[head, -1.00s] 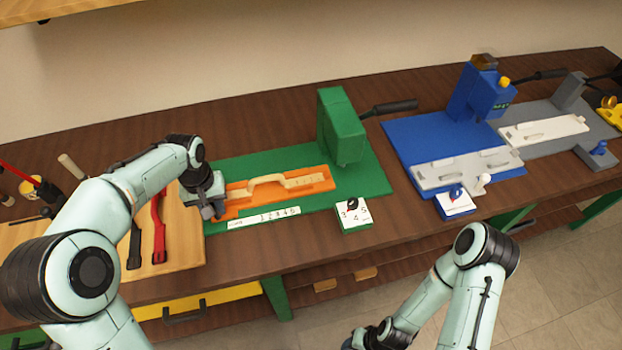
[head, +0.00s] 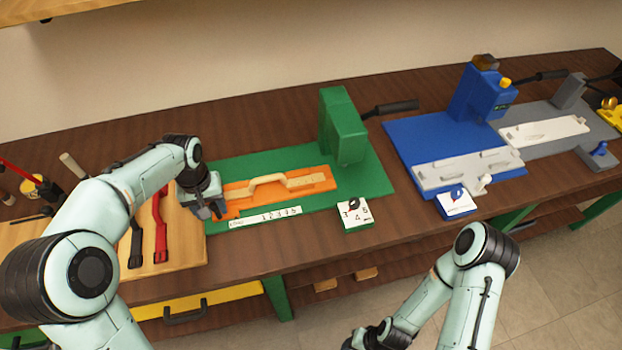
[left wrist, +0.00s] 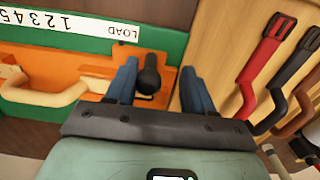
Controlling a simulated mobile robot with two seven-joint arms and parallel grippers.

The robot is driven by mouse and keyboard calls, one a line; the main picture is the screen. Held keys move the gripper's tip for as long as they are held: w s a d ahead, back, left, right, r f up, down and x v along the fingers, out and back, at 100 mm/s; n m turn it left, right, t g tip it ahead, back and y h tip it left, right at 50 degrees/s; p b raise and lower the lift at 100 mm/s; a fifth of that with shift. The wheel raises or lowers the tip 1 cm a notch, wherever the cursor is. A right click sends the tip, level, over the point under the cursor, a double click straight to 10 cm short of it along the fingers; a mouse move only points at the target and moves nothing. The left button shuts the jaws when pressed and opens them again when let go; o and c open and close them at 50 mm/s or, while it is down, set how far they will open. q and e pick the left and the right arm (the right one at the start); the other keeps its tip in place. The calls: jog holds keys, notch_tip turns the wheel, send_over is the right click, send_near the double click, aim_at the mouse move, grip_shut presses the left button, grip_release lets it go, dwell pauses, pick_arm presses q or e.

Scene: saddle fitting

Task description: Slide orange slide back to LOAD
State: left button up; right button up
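The orange slide (head: 318,184) lies on the green base plate (head: 374,177) of the green press, with a tan curved piece (head: 265,183) on it. The number strip (head: 265,217) with LOAD at its left end lies along the slide's front side. My left gripper (head: 207,211) is down at the slide's left end, beside LOAD. In the left wrist view, its fingers (left wrist: 160,85) are open on either side of a black knob (left wrist: 149,75), with gaps visible. The LOAD label (left wrist: 122,32) shows beyond the knob. My right gripper (head: 366,340) is low at the picture's bottom edge, its fingers unclear.
The green press head (head: 342,125) with a black lever stands behind the slide. A dial block (head: 355,213) sits at the front right. A wooden board with red (head: 160,225) and black straps lies left of the gripper. Blue and grey stations stand further right.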

pick_arm(q)
jog(key=shift+w+d+r+p, duration=0.1)
jog(key=shift+r+p, duration=1.55)
jog(key=shift+r, duration=1.4)
jog(key=shift+f, duration=0.1)
pick_arm(e)
jog(key=w+r, duration=0.1)
jog(key=r, duration=0.1)
jog(key=w+r, duration=0.2)
jog(key=shift+r, duration=0.1)
